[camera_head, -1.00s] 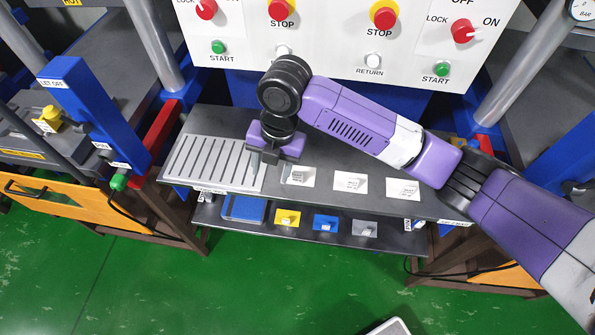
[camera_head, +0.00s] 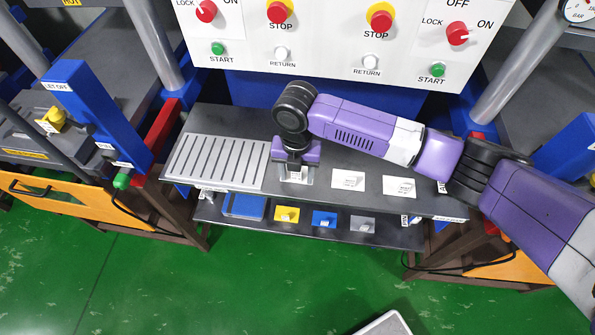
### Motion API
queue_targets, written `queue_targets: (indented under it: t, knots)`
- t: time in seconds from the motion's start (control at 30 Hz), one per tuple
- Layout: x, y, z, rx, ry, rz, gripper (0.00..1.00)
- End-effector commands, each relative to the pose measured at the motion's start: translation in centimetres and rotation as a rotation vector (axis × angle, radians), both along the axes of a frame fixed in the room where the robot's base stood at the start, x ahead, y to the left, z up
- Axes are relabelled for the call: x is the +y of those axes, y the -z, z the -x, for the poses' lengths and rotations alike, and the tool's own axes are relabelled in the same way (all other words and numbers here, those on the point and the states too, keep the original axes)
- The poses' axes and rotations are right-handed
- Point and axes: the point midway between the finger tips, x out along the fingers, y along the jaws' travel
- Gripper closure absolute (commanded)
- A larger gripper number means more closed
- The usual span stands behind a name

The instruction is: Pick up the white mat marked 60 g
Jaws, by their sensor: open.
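Three white mats with small raised tabs lie in a row on the grey upper shelf: a left one (camera_head: 291,180), a middle one (camera_head: 348,180) and a right one (camera_head: 399,187). Their markings are too small to read, so I cannot tell which says 60 g. My gripper (camera_head: 296,171) points down over the left white mat, with its open fingers at either side of that mat's tab. The gripper hides much of this mat. I cannot tell whether the fingers touch it.
A slotted grey plate (camera_head: 215,163) lies left of the mats. A lower shelf holds a blue tray (camera_head: 243,206) and yellow (camera_head: 286,214), blue (camera_head: 323,219) and grey (camera_head: 362,224) mats. A white control panel (camera_head: 330,45) stands behind. A blue lever post (camera_head: 85,110) is at left.

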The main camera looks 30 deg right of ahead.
Motion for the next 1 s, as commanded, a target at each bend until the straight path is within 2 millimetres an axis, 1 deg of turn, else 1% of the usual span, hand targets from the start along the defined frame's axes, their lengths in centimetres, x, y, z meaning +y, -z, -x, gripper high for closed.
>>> queue_targets:
  t: [0.17, 0.27, 0.3, 0.43, 0.47, 0.77, 0.87, 1.0]
  knots:
    - [0.0, 0.0, 0.0, 0.000, 0.000, 0.000, 0.47]
    - [0.0, 0.0, 0.0, 0.000, 0.000, 0.000, 0.65]
    - [0.0, 0.0, 0.0, 0.000, 0.000, 0.000, 0.73]
    - [0.0, 0.0, 0.0, 0.000, 0.000, 0.000, 0.98]
    - [0.0, 0.0, 0.0, 0.000, 0.000, 0.000, 1.00]
    - [0.0, -0.1, 0.0, -0.001, 0.000, -0.001, 1.00]
    - [0.0, -0.4, 0.0, -0.001, 0.001, 0.000, 1.00]
    - [0.0, -1.6, -0.1, -0.002, 0.001, -0.001, 1.00]
